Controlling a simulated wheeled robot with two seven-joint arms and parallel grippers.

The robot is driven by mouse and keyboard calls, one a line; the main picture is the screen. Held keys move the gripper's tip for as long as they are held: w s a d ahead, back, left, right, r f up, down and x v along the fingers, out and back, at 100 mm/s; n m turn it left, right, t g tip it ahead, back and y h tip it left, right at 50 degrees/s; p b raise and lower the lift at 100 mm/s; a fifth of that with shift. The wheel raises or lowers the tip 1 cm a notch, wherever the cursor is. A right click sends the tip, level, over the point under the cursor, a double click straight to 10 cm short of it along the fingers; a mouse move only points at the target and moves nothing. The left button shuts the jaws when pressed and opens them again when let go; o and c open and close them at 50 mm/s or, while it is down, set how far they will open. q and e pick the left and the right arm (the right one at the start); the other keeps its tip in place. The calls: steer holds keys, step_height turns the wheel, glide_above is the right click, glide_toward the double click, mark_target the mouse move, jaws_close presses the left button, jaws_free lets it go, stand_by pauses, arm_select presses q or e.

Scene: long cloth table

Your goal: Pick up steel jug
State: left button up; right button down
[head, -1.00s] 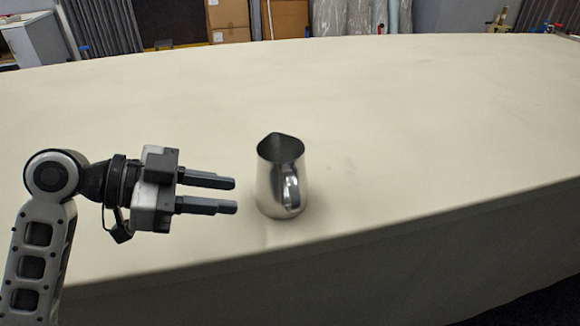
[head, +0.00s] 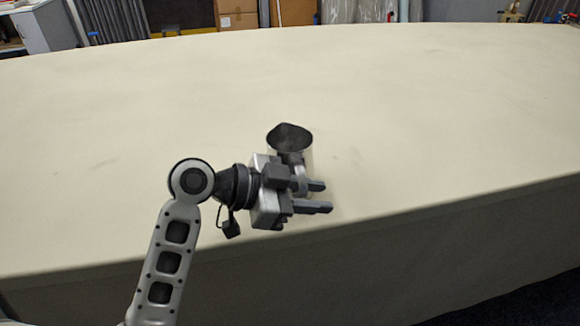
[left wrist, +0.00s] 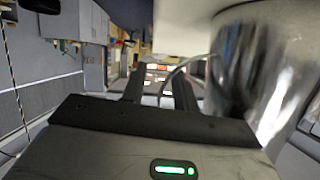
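The steel jug (head: 290,138) stands upright on the cloth table, with its dark open mouth and spout showing. My left gripper (head: 318,197) is in front of it in the head view and hides most of its lower body and handle. The fingers point right and are apart. In the left wrist view the shiny jug (left wrist: 268,75) fills the right side, close to the gripper. Its thin curved handle shows between the two fingers (left wrist: 158,88). I cannot tell whether a finger touches it. My right gripper is not in view.
The pale cloth table (head: 430,110) is otherwise clear around the jug. Its front edge runs just below my left gripper. Cardboard boxes (head: 237,14) and a grey cabinet (head: 42,28) stand beyond the far edge.

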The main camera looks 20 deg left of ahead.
arm_select(q)
steer(key=shift+c, duration=0.3)
jaws_close()
steer(key=shift+d, duration=0.1)
stand_by(1.1)
